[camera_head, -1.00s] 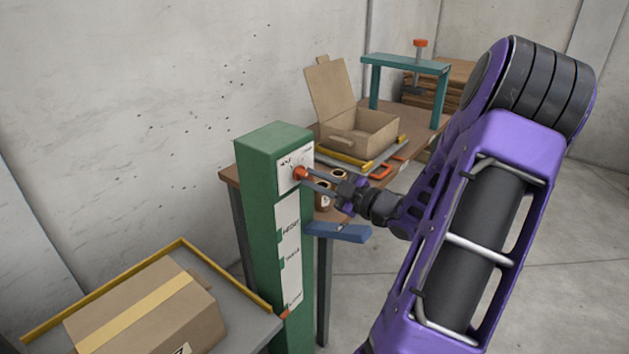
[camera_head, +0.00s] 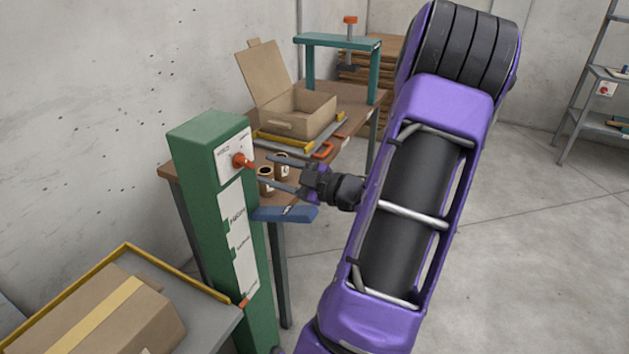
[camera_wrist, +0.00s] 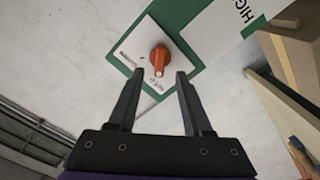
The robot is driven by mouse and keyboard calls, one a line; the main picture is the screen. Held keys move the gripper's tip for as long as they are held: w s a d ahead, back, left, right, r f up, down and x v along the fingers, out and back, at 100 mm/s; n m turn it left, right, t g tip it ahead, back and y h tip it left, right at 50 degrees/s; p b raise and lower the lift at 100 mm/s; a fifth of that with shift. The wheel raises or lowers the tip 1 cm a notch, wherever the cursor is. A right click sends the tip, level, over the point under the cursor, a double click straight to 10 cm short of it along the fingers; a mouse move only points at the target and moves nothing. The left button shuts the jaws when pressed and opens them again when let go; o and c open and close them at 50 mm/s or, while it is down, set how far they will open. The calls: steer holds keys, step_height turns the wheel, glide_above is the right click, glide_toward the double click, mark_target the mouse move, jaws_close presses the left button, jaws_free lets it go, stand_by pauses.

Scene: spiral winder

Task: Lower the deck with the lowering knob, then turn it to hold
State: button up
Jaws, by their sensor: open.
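The orange lowering knob (camera_head: 241,160) sits on a white plate (camera_head: 233,151) near the top of the green column (camera_head: 190,200). My gripper (camera_head: 276,173) is open and empty, its fingertips a short way to the right of the knob and apart from it. In the wrist view the knob (camera_wrist: 159,57) shows just beyond and between the open fingertips (camera_wrist: 158,75), its pointer aimed down at the plate's lower corner. The deck (camera_head: 210,318) is at the column's lower left, with a taped carton (camera_head: 105,318) on it. A small orange pointer (camera_head: 244,302) shows low on the column's scale (camera_head: 243,262).
A wooden bench (camera_head: 350,112) behind the column holds an open carton (camera_head: 300,112), brown jars (camera_head: 265,180) and a teal press frame (camera_head: 340,42). A blue piece (camera_head: 285,214) juts out below my gripper. Open floor lies to the right.

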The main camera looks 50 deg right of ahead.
steer(key=v, duration=1.2)
steer(key=shift+s, duration=0.25)
